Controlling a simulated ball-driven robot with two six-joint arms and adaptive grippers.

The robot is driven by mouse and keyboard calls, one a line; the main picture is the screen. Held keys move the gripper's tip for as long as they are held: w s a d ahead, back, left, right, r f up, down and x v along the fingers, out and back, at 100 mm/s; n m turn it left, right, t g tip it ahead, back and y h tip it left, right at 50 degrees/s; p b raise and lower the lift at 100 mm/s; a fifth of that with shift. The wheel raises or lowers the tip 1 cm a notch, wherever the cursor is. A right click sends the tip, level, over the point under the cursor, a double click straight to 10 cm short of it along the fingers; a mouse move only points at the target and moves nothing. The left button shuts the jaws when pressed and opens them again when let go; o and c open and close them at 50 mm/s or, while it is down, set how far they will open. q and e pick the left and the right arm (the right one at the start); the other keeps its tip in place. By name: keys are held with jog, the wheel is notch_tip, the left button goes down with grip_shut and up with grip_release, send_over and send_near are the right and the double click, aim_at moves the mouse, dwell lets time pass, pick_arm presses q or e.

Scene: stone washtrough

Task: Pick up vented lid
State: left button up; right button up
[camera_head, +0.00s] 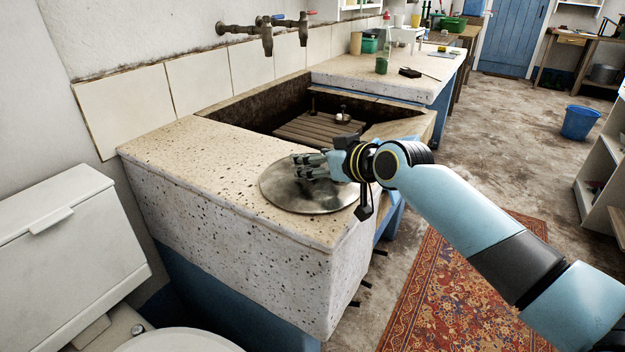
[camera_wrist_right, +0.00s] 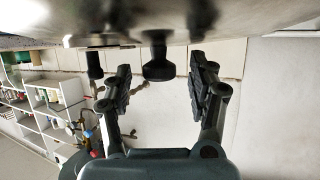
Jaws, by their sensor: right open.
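The vented lid (camera_head: 300,202) is a round, dull metal disc lying flat on the near end of the speckled stone trough top. Its vents cannot be made out. My right gripper (camera_head: 299,166) is low over the lid, hiding its middle in the head view. In the right wrist view, where the scene is upside down, the lid (camera_wrist_right: 225,14) fills the top edge. A dark knob (camera_wrist_right: 157,62) on it stands between the two spread fingers of the gripper (camera_wrist_right: 160,78), with a gap on each side. My left gripper is out of view.
The trough basin (camera_head: 265,118) with a wooden slatted rack (camera_head: 318,130) lies beyond the lid. Wall taps (camera_head: 266,35) hang above it. A green-based bottle (camera_head: 382,62) stands on the farther counter. A white toilet (camera_head: 70,235) is at near left.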

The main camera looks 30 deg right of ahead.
jog(key=shift+c, duration=0.3)
grip_shut()
jog(key=shift+r, duration=0.15)
